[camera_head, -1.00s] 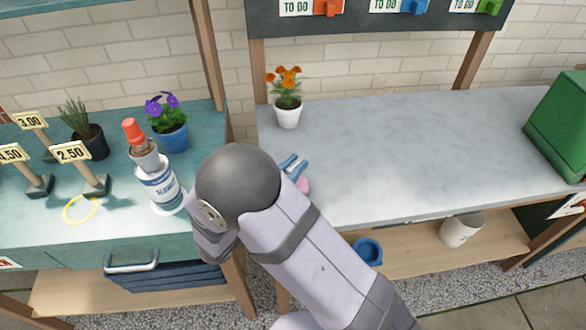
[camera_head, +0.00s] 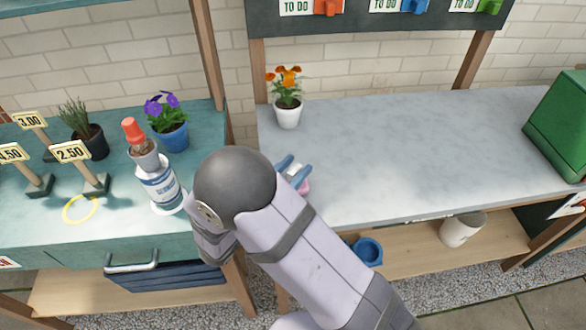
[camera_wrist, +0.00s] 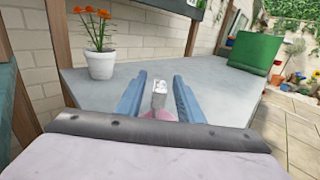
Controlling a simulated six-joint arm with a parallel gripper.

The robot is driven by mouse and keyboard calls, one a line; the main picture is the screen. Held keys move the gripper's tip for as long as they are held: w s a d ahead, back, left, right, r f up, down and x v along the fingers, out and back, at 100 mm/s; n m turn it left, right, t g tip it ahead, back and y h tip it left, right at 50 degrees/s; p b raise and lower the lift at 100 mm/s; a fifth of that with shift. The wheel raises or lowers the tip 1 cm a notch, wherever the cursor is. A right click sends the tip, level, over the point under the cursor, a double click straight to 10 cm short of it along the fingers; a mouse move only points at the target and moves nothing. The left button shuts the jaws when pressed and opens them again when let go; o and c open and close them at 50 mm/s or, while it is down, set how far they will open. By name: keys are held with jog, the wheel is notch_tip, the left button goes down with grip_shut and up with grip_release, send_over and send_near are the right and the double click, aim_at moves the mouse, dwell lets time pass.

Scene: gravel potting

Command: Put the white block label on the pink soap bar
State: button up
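My gripper (camera_wrist: 159,98) is over the near left part of the grey counter, with its two blue fingers apart. The white block label (camera_wrist: 159,90) stands between the fingers in the wrist view, with a small gap on each side. The pink soap bar (camera_wrist: 157,115) shows just below the block, partly hidden by my wrist; the block appears to rest on it. In the head view the pink soap bar (camera_head: 304,187) shows beside my gripper (camera_head: 291,168), mostly hidden by my arm.
An orange flower in a white pot (camera_head: 288,112) stands on the grey counter (camera_head: 420,140) behind my gripper. A green box (camera_head: 562,125) is at the right end. The middle counter is clear.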

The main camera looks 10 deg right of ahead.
jog(key=b+v, duration=0.2)
jog(key=v, duration=1)
jog(key=shift+r, duration=0.15)
jog(key=shift+d+g, duration=0.3)
jog(key=shift+d, duration=0.2)
jog(key=s+d+f+m+g, duration=0.1)
jog(key=d+m+g, duration=0.1)
jog(key=d, duration=0.1)
jog(key=s+d+f+m+g, duration=0.1)
jog(key=d+m+g, duration=0.1)
jog(key=d+g, duration=0.1)
jog(key=s+d+f+m+g, duration=0.1)
jog(key=d+m+g, duration=0.2)
jog(key=d, duration=0.2)
jog(key=shift+d+f, duration=0.1)
jog(key=shift+d, duration=0.05)
jog(key=s+d+f+m+g+y, duration=0.1)
jog(key=s+f+m+g+y, duration=0.1)
jog(key=m+y, duration=0.4)
jog(key=s+d+f+m+g+y, duration=0.2)
jog(key=s+m+y, duration=0.3)
jog(key=m, duration=0.9)
jog(key=shift+d+f+y, duration=0.25)
jog(key=shift+f+y, duration=0.2)
jog(key=shift+y, duration=0.45)
jog(key=shift+s, duration=0.1)
